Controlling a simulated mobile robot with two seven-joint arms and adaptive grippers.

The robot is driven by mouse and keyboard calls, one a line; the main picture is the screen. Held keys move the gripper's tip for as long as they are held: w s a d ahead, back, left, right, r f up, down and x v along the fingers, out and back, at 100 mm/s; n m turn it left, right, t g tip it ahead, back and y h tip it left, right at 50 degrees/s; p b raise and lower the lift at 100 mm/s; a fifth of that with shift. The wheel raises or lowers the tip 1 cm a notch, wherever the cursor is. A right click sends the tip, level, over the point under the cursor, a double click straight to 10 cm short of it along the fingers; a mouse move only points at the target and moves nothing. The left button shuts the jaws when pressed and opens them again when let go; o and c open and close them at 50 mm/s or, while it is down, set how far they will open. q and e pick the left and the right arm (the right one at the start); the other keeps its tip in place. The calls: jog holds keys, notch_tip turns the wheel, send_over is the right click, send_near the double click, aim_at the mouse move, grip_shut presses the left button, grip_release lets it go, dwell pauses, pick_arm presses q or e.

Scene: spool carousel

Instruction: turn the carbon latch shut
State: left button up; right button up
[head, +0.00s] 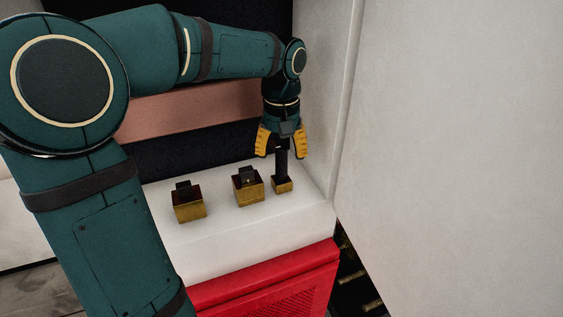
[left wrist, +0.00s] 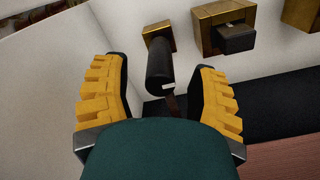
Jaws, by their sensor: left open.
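Three brass blocks with black parts stand in a row on a white ledge in the head view. No label shows which one is the carbon latch. The rightmost block (head: 283,186) bears a tall upright black post (head: 282,161). My left gripper (head: 281,152) points down over this post, open, with a yellow finger on each side. In the left wrist view the black post (left wrist: 160,68) stands between the open fingers, with a gap on both sides, and its brass block (left wrist: 158,34) lies beyond. My right gripper is not in view.
The middle block (head: 248,190) and left block (head: 189,208) carry short black pieces. A white wall (head: 318,110) rises close to the right of my left gripper. A red perforated panel (head: 275,285) is below the white ledge (head: 250,233).

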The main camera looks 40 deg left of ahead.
aim_at(281, 161)
pick_arm(q)
jog(key=shift+f, duration=1.55)
grip_shut()
